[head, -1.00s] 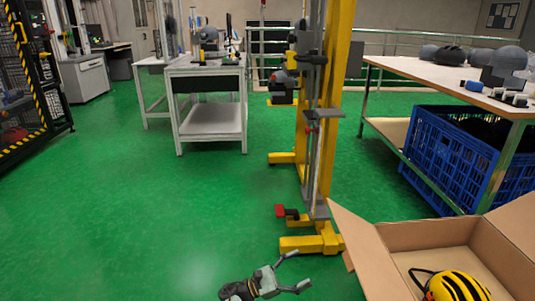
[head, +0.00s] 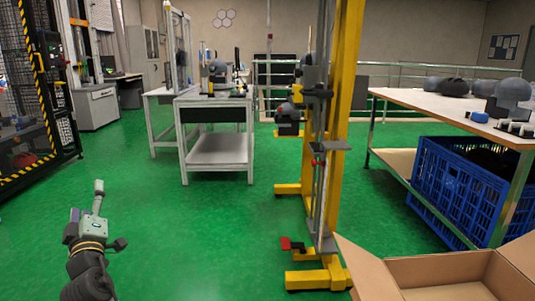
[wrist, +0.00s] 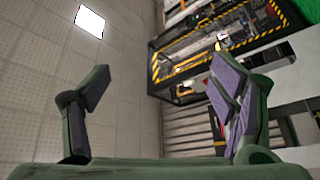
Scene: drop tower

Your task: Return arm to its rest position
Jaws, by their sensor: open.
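My gripper (head: 88,215) is at the lower left of the head view, raised above the green floor with its fingers pointing up. It holds nothing.
A yellow drop tower (head: 345,130) stands right of centre. An open cardboard box (head: 430,272) is at the lower right. A blue crate (head: 460,190) sits under a table (head: 430,95) at the right. A white workbench (head: 215,100) stands behind. Open green floor (head: 200,235) lies between.

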